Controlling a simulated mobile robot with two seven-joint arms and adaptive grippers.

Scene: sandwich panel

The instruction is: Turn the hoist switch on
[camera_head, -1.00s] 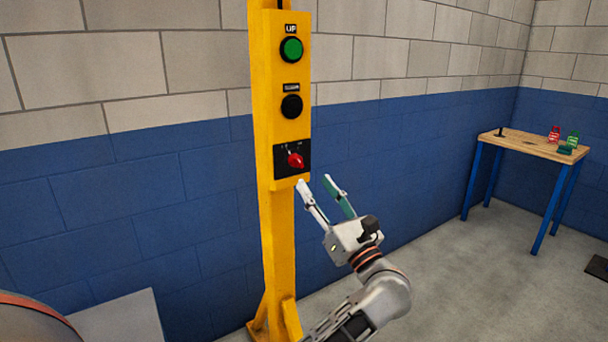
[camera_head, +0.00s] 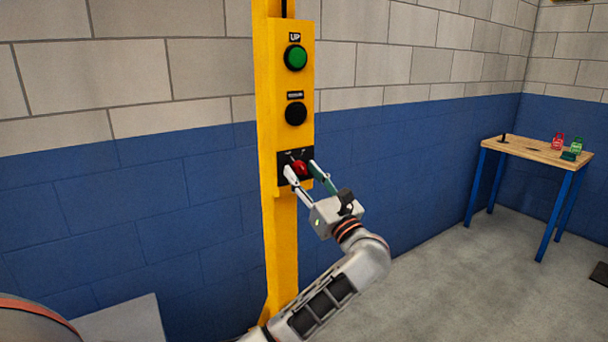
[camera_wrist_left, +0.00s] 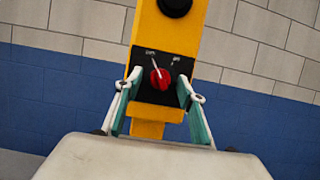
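The hoist switch is a red knob (camera_head: 299,168) on a black plate low on the yellow panel (camera_head: 306,135). In the left wrist view the knob (camera_wrist_left: 160,78) has a pale pointer mark tilted up to the left, between two small labels. My left gripper (camera_head: 301,170) is open, with one finger on each side of the knob. In the left wrist view its fingers (camera_wrist_left: 158,92) stand apart from the knob, with gaps on both sides. Whether they reach the knob's depth is hard to tell. My right gripper is not in view.
Above the switch are a green button (camera_head: 295,57) labelled UP and a black button (camera_head: 294,114). A blue and grey block wall (camera_head: 420,140) stands behind. A wooden table (camera_head: 527,150) with red and green items is at the far right.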

